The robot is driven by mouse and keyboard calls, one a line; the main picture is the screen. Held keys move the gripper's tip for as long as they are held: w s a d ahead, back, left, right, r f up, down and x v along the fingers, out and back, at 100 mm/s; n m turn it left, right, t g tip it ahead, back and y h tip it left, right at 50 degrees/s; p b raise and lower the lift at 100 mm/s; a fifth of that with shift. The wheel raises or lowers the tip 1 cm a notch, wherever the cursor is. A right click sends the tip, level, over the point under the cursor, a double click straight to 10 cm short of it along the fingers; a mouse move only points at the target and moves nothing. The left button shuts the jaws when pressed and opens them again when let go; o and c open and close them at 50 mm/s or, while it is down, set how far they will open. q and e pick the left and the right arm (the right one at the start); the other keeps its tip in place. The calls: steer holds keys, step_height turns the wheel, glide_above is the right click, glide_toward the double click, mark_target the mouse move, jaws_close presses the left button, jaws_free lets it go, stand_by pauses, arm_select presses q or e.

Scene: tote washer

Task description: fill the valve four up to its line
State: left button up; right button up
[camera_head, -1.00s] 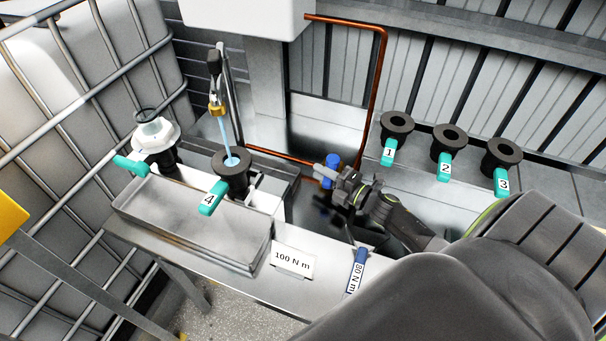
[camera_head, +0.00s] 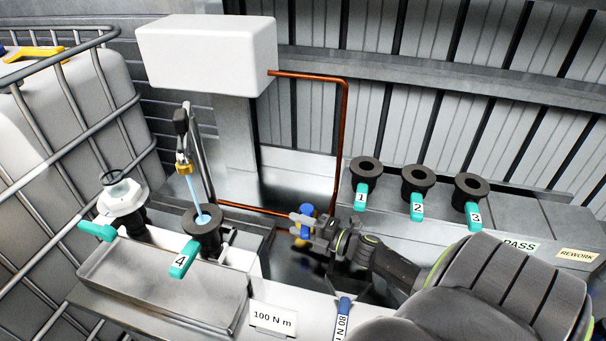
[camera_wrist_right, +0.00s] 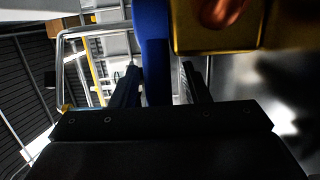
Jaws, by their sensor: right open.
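Valve four (camera_head: 203,218) is a black flanged cup with a teal lever (camera_head: 184,259) marked 4, standing upright by a grey metal tray. A pale blue water stream (camera_head: 194,192) runs from the brass spout (camera_head: 183,167) into its opening. The water level and the line cannot be made out. A blue tap handle (camera_head: 307,212) stands on the brass tap at the copper pipe. My right gripper (camera_head: 303,226) is open at this tap. In the right wrist view the blue handle (camera_wrist_right: 151,45) is between the fingers, beside the brass body (camera_wrist_right: 215,28). My left gripper is out of view.
Valves 1 (camera_head: 366,170), 2 (camera_head: 418,182) and 3 (camera_head: 470,187) stand on the right ledge. A white-collared valve (camera_head: 122,197) stands left of valve four. The copper pipe (camera_head: 341,130) rises behind my gripper. A 100 N m card (camera_head: 273,319) stands in front.

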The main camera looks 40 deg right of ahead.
steer(key=shift+s+d+f, duration=0.1)
steer(key=shift+s+d, duration=0.1)
steer(key=shift+s, duration=0.25)
steer(key=b+v, duration=0.3)
steer(key=v, duration=1.3)
steer(key=shift+s+d+b, duration=0.1)
steer(key=shift+s+b, duration=0.1)
steer(key=shift+b, duration=0.15)
